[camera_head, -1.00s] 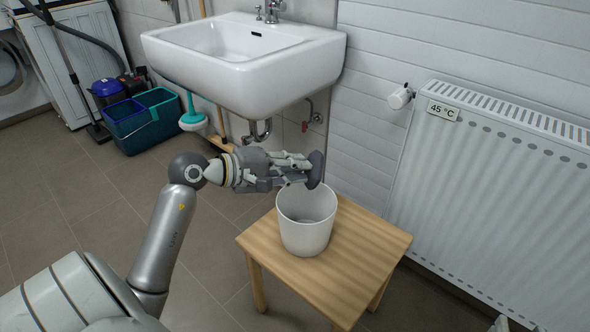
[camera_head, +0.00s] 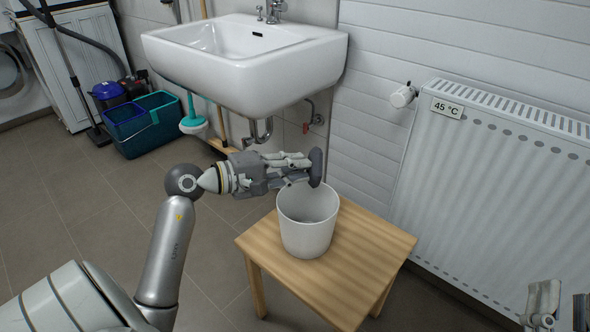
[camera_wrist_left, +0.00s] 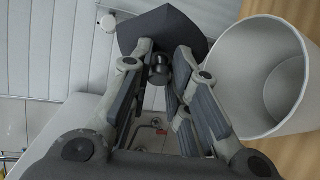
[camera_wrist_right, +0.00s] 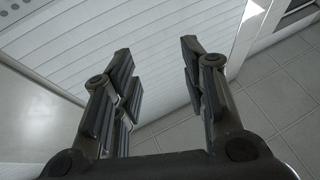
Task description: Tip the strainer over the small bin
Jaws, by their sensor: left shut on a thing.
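The small bin (camera_head: 307,232) is a white, open-topped pail standing upright on a wooden stool; it also shows at the right of the left wrist view (camera_wrist_left: 262,75). The strainer (camera_head: 316,167) is a dark grey piece at the tip of my left gripper (camera_head: 300,170). In the left wrist view the strainer (camera_wrist_left: 162,30) has a dark cup and a short knob between the fingers. My left gripper is shut on it, above the bin's back rim, with the strainer turned on its side. My right gripper (camera_wrist_right: 160,65) is open and empty; it also shows at the lower right of the head view (camera_head: 558,310).
The wooden stool (camera_head: 375,245) has bare room right of the bin. A white sink (camera_head: 245,65) hangs behind. A radiator (camera_head: 490,190) stands at the right. A teal bucket (camera_head: 150,125) is on the floor at back left.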

